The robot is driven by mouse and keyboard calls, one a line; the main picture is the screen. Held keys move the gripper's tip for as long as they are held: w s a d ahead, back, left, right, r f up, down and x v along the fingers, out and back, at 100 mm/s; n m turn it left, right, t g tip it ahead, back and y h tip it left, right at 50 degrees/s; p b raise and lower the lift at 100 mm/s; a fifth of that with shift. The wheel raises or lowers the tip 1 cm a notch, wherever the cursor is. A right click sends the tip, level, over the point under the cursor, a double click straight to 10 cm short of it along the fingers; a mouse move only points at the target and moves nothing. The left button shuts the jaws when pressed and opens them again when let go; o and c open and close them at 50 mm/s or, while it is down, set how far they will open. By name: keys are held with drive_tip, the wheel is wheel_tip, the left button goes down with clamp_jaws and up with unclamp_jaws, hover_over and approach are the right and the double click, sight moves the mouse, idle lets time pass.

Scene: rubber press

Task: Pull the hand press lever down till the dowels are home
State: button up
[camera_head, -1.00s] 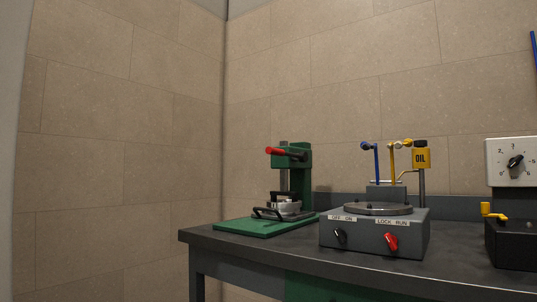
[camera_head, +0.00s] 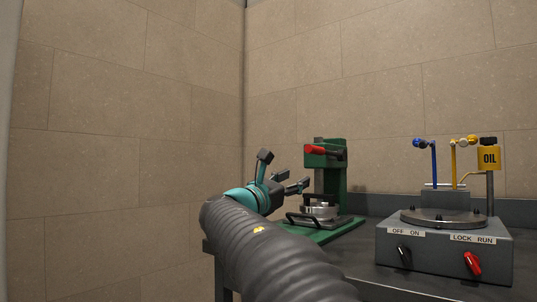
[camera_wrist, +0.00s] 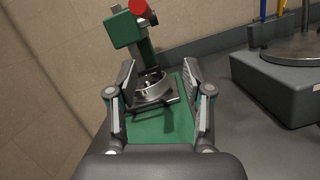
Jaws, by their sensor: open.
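The green hand press (camera_head: 333,180) stands on its green base plate at the left end of the bench. Its lever has a red grip (camera_head: 316,149) at the top of the press, which also shows at the top of the wrist view (camera_wrist: 138,6). A round metal mould (camera_wrist: 150,88) sits low in the press with a dark handled frame around it. The dowels cannot be made out. My gripper (camera_head: 284,172) is open and empty, left of the press and below the red grip. In the wrist view its fingers (camera_wrist: 160,80) spread apart with the press beyond them.
A grey control box (camera_head: 440,245) with a round plate, knobs and an oil post stands right of the press on the dark bench (camera_head: 355,262). A plain tiled wall is behind.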

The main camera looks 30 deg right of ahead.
sight(316, 150)
drive_tip(key=shift+n+h, duration=0.5)
drive_tip(key=shift+h, duration=0.1)
drive_tip(key=x, duration=0.5)
drive_tip(key=w+a+r+p+x, duration=0.1)
drive_tip(key=x, duration=0.4)
drive_tip(key=r+p+x, duration=0.1)
drive_tip(key=x, duration=0.4)
drive_tip(key=shift+w+a+r, duration=0.1)
drive_tip(key=shift+w+r, duration=0.1)
drive_tip(key=shift+w, duration=0.05)
drive_tip(key=shift+c, duration=0.3)
clamp_jaws()
